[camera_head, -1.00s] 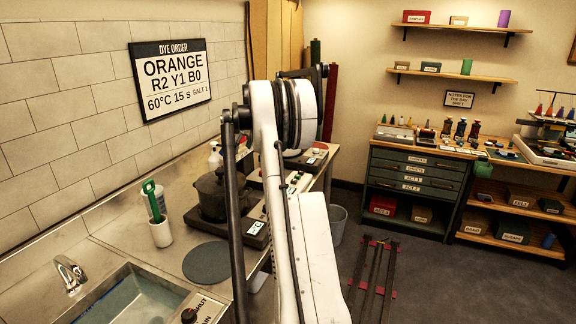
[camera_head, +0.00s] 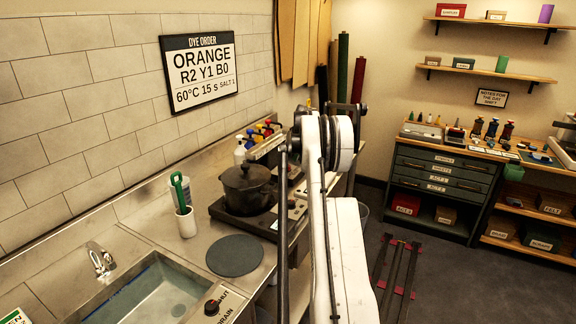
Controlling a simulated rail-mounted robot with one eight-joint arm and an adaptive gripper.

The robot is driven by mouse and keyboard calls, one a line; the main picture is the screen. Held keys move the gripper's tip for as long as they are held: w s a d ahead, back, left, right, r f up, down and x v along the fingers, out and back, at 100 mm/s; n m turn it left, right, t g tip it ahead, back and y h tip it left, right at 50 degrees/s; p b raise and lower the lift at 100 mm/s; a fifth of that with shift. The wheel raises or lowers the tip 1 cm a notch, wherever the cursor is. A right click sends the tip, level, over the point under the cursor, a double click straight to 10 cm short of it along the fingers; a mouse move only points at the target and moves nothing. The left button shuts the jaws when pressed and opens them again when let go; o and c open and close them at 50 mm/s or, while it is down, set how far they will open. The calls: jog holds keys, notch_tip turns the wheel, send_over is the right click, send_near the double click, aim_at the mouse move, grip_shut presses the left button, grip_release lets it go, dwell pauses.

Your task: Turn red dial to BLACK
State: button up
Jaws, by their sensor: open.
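I cannot make out a dial marked BLACK. My white arm stands upright in the middle of the head view and hides part of the counter. My gripper does not show.
A steel sink (camera_head: 150,292) is at the lower left. A dark pot (camera_head: 246,188) stands on a hot plate, with a round grey mat (camera_head: 235,256) in front. A white cup (camera_head: 186,223) holds a green-handled tool. A DYE ORDER sign (camera_head: 200,70) hangs on the tiled wall.

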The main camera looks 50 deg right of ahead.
aim_at(287, 166)
jog(key=shift+x, duration=1.8)
grip_shut()
jog(key=shift+a+m, duration=0.1)
jog(key=shift+m, duration=0.2)
jog(key=m+h+b, duration=0.1)
jog(key=m+b, duration=0.1)
jog(key=shift+w+f+m, duration=0.1)
jog(key=shift+f+m, duration=0.05)
jog(key=shift+m, duration=0.25)
jog(key=m+g+b, duration=0.1)
jog(key=m, duration=0.1)
jog(key=m+g+h+b, duration=0.1)
jog(key=m, duration=0.2)
jog(key=shift+a+h+b, duration=0.1)
jog(key=shift+h+b, duration=0.2)
jog(key=shift+b, duration=0.05)
jog(key=shift+m, duration=0.3)
